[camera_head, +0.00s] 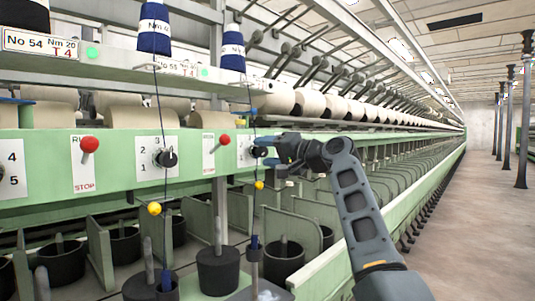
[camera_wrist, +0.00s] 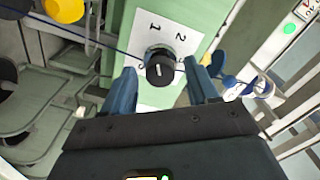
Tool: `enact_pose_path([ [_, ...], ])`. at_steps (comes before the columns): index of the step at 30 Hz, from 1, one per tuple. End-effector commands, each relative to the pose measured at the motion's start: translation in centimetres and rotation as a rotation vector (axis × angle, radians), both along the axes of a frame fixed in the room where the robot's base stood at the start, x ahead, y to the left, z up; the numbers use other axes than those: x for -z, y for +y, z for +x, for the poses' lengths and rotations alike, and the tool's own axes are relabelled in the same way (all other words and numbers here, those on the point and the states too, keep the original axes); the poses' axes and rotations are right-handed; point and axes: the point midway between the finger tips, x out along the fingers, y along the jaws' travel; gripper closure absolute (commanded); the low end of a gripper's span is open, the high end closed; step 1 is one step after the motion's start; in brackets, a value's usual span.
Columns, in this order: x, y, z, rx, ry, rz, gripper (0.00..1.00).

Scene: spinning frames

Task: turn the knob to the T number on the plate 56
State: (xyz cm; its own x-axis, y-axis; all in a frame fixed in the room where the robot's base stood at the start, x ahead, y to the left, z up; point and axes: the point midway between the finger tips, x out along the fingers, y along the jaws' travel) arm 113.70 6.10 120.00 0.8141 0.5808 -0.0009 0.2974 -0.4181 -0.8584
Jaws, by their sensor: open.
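A black knob (camera_wrist: 159,70) with a white mark sits on a white dial plate (camera_wrist: 170,35), where 1 and 2 are readable. The same dial plate (camera_head: 244,151) shows in the head view, its knob partly hidden by my gripper. My gripper (camera_wrist: 158,67) is open, its blue fingers on either side of the knob; I cannot tell whether they touch it. The head view shows my gripper (camera_head: 272,150) at this rightmost visible dial. Plates reading No 54, T 4 (camera_head: 42,43) and No 55 (camera_head: 178,68) hang above; no plate reading 56 is legible.
A blue thread (camera_wrist: 110,52) runs past the knob, with a yellow ball (camera_head: 259,185) on it. A red stop knob (camera_head: 224,139) is left of the dial. Another dial knob (camera_head: 166,158) is farther left. Black pots (camera_head: 218,272) stand below; the aisle (camera_head: 475,215) is clear.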

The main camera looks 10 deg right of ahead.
Motion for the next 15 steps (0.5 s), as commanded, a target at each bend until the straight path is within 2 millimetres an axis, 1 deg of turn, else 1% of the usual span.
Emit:
enact_pose_path([
  [5,0.1,-1.2,-1.5,0.003,-0.001,0.001,0.41],
  [12,0.1,-3.3,-4.5,0.002,-0.001,-0.001,0.41],
  [15,0.2,-4.0,-5.5,0.002,0.0,0.001,0.41],
])
